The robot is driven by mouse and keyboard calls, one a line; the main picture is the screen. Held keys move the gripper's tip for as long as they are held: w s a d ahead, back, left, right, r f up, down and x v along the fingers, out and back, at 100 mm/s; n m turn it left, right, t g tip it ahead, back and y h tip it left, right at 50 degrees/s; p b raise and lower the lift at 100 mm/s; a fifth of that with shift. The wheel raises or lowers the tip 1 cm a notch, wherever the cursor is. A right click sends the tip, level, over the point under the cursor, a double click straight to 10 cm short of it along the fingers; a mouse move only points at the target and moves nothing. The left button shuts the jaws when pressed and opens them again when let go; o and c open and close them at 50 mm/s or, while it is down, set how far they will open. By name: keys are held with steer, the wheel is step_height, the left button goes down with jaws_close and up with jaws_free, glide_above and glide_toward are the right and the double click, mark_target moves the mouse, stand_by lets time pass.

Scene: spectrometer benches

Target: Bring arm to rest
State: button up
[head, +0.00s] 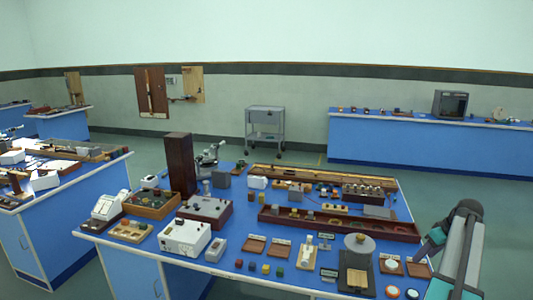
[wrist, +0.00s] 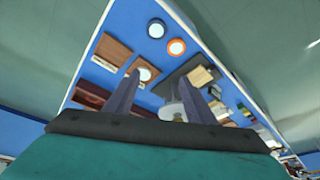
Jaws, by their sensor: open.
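My arm (head: 462,250) shows at the right edge of the head view, folded beside the right front corner of the blue bench (head: 230,262). In the wrist view my gripper (wrist: 159,76) has its two grey fingers spread apart with nothing held between them. The fingers point over the bench top (wrist: 128,77), which appears tilted in that view. In the head view I cannot make out the fingertips.
The bench holds a white instrument box (head: 184,238), a tall brown box (head: 180,163), a long wooden tray (head: 340,223) and small pieces. Several round discs lie near its right front corner. A grey cart (head: 265,125) stands behind. Floor right of the bench looks clear.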

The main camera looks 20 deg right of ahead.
steer(key=w+a+f+g, duration=0.1)
steer(key=w+a+f, duration=0.4)
steer(key=a, duration=0.5)
steer(key=w+a+f, duration=0.5)
steer(key=a, duration=0.6)
steer(key=w+a+f+g, duration=0.1)
steer(key=w+a+f, duration=0.4)
steer(key=a, duration=0.5)
steer(key=s+a+f+g, duration=0.15)
steer(key=a+f, duration=0.25)
steer(key=a, duration=0.7)
steer(key=s+a+f, duration=0.3)
steer(key=a, duration=0.8)
steer(key=s+a+f+g, duration=0.1)
steer(key=s+a+f, duration=0.25)
steer(key=a, duration=0.85)
steer(key=s+f+g+b, duration=0.5)
steer(key=s+f+b, duration=0.5)
steer(key=s+f, duration=1.5)
step_height(320, 180, down, 4)
steer(key=shift+s+d+r+n, duration=0.2)
steer(key=shift+d+n, duration=0.1)
steer(key=shift+n, duration=0.1)
steer(key=shift+g, duration=0.25)
